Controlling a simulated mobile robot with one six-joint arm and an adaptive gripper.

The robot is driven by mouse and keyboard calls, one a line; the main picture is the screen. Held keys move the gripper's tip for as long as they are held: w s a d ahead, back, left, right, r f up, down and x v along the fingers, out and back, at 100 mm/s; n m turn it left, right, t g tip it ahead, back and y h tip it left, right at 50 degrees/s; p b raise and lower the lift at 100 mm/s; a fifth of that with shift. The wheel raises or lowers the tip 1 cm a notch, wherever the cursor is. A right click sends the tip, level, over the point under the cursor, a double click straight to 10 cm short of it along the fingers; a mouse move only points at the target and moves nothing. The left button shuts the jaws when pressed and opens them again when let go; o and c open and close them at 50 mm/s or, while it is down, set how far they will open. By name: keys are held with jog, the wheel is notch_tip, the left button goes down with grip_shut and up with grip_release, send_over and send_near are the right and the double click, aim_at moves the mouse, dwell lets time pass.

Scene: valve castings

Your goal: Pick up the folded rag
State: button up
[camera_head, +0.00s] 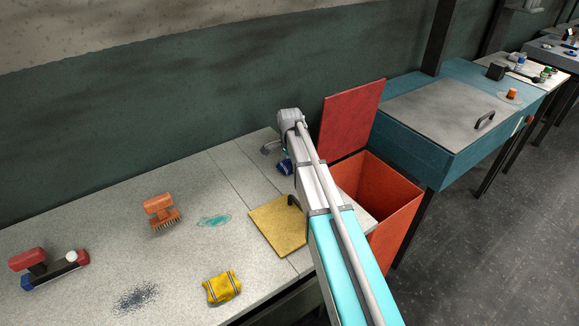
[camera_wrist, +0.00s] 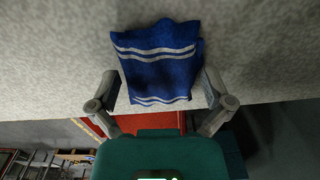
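A blue folded rag (camera_wrist: 158,65) with white stripes lies on the grey worktop, seen in the wrist view. My gripper (camera_wrist: 161,90) is open, with one finger on each side of the rag's near part. I cannot tell whether the fingers touch it. In the head view the blue rag (camera_head: 285,167) shows only in part, behind my arm, near the back of the bench.
A red bin (camera_head: 395,217) with its lid (camera_head: 350,118) raised stands right of the bench. A yellow flat piece (camera_head: 276,226) lies beside my arm. A brush (camera_head: 160,212), a teal smear (camera_head: 214,221), dark specks (camera_head: 135,298) and a red-and-black tool (camera_head: 48,268) are farther left.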

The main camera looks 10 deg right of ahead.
jog(key=c, duration=0.9)
jog(key=shift+c, duration=0.2)
jog(key=shift+r, duration=0.25)
notch_tip(320, 180, up, 2)
jog(key=p, duration=0.2)
jog(key=shift+r+p, duration=0.15)
jog(key=shift+p, duration=0.2)
jog(key=s+r+p, duration=1)
jog(key=s, duration=0.4)
jog(key=shift+r, duration=0.15)
jog(key=o, duration=0.5)
jog(key=c, duration=0.4)
